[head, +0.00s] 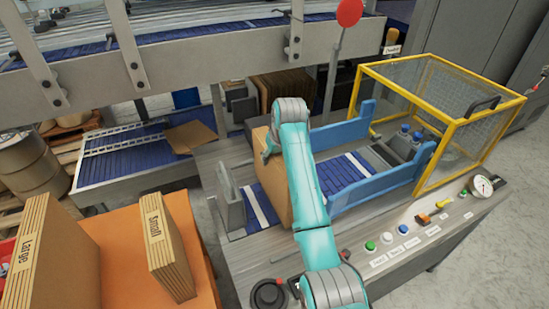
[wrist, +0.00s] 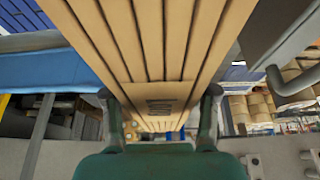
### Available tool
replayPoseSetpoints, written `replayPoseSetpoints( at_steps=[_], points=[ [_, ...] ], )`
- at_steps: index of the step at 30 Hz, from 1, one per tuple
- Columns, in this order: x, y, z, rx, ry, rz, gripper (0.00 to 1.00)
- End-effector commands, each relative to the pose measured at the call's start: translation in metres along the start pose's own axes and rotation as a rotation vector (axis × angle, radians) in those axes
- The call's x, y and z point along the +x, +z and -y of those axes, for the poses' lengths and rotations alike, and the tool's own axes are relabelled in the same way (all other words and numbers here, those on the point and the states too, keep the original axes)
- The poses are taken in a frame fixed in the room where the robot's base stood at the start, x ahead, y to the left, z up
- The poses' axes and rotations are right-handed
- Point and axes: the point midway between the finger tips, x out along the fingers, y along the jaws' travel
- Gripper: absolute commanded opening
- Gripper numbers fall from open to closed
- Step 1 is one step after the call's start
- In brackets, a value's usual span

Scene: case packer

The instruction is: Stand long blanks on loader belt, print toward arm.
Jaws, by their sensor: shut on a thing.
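My gripper (wrist: 160,108) is shut on a bundle of brown cardboard blanks, with one finger on each side of it in the wrist view. The held bundle (wrist: 150,40) shows several parallel sheet edges and a small dark mark near the fingers. In the head view the bundle (head: 272,185) is upright over the blue loader belt (head: 343,174), partly hidden by my teal arm. I cannot tell whether its lower edge touches the belt. No print on it can be read, so which way the print faces is unclear.
Bundles marked Large (head: 40,260) and Small (head: 167,245) stand on an orange surface (head: 125,235) at left. Blue side guides (head: 385,172) and a grey plate (head: 229,196) flank the belt. A yellow-framed cage (head: 440,95) stands right; a button panel (head: 405,240) is in front.

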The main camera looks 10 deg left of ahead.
Motion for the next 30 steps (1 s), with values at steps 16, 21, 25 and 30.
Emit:
replayPoseSetpoints(
  at_steps=[16,21,25,30],
  points=[
    [0.008,0.003,0.0,-0.001,0.0,0.0,0.83],
    [0.008,0.003,0.0,-0.001,0.0,0.0,0.83],
    [0.007,0.003,0.0,-0.001,0.0,0.0,0.83],
    [-0.003,0.002,0.0,-0.001,0.0,-0.002,0.83]
  ],
)
